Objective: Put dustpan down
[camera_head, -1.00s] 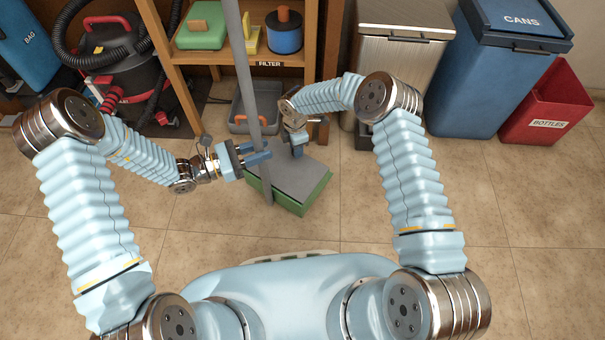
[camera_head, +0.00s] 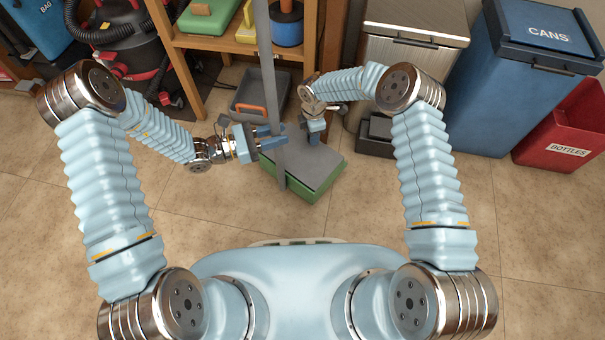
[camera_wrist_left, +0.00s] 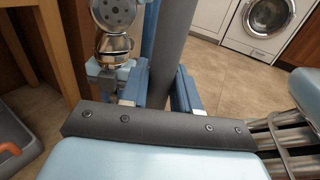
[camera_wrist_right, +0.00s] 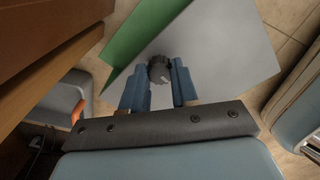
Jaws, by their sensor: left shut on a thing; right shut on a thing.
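A green and grey flat, box-like thing (camera_head: 325,173), which I take for the dustpan, is low at the floor in front of the shelf. My right gripper (camera_head: 315,138) is above its grey top. In the right wrist view, its fingers are shut on a dark round handle end (camera_wrist_right: 159,70), with the grey surface and green side behind. My left gripper (camera_head: 277,138) is shut on a long grey pole (camera_head: 267,70), which stands nearly upright beside the dustpan. The pole also shows between the left fingers (camera_wrist_left: 173,45). Whether the dustpan touches the floor is unclear.
A grey tray with an orange handle (camera_head: 243,103) is on the floor by the wooden shelf (camera_head: 222,43). A metal bin (camera_head: 405,65), blue cans bin (camera_head: 500,95) and red bottles bin (camera_head: 550,148) stand right. A vacuum (camera_head: 125,55) is left. Tiled floor nearer me is clear.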

